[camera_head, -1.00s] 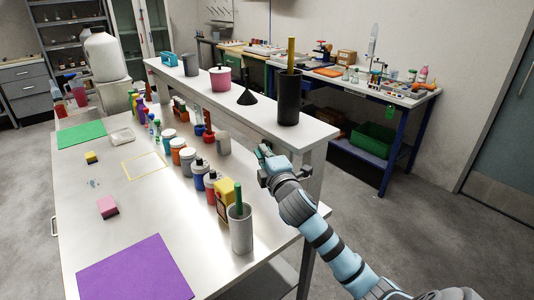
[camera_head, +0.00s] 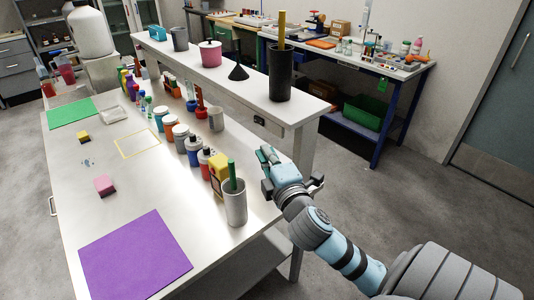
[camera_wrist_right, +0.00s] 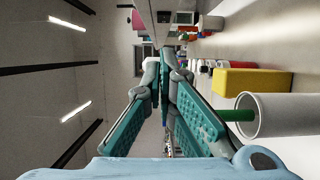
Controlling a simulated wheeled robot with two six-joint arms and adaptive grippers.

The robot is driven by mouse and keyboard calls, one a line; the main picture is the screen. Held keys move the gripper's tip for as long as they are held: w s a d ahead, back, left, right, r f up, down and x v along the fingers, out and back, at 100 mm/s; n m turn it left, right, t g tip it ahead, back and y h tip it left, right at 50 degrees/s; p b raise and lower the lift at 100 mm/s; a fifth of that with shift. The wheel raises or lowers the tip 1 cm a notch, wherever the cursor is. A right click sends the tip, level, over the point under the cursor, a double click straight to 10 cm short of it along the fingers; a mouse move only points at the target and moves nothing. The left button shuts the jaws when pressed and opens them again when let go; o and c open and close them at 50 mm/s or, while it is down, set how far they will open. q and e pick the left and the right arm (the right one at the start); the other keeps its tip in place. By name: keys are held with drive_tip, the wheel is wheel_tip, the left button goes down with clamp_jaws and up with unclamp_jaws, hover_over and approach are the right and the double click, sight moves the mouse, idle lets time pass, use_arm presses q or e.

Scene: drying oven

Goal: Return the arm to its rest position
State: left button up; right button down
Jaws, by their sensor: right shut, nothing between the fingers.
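My right gripper (camera_head: 266,156) is at the right edge of the workbench (camera_head: 130,212), beside the upper shelf's near end. It is shut and empty. Its teal fingers also show in the wrist view (camera_wrist_right: 165,68), with nothing between them. My right arm comes in from the lower right, bent, with a large grey link in the near corner. A grey cup (camera_head: 235,208) with a green stick stands just left of and nearer than the gripper; it also shows at the right of the wrist view (camera_wrist_right: 285,115). My left gripper is not in view.
A yellow block (camera_head: 217,172) and several bottles stand in a row under the shelf (camera_head: 222,78). A tall black cup (camera_head: 281,75) stands on its near end. A purple mat (camera_head: 135,254) lies at the front. Open floor (camera_head: 400,205) lies to the right.

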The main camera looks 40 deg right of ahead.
idle(0.4)
drive_tip(key=s+a+f+m+g, duration=0.1)
drive_tip(key=s+f+m+g, duration=0.35)
drive_tip(key=f, duration=0.65)
drive_tip(key=s+a+f+m+g+y, duration=0.3)
drive_tip(key=s+a+f+m+g, duration=0.15)
drive_tip(key=s+f, duration=0.45)
drive_tip(key=s+a+f+m+g+y, duration=0.35)
drive_tip(key=s+a+f, duration=0.3)
drive_tip(key=s, duration=0.35)
wheel_tip(320, 180, down, 20)
drive_tip(key=s+d+r+g+h, duration=0.1)
drive_tip(key=s+d+g, duration=0.1)
drive_tip(key=s+d+f+m+g, duration=0.1)
drive_tip(key=s+f, duration=1.2)
drive_tip(key=shift+s, duration=0.3)
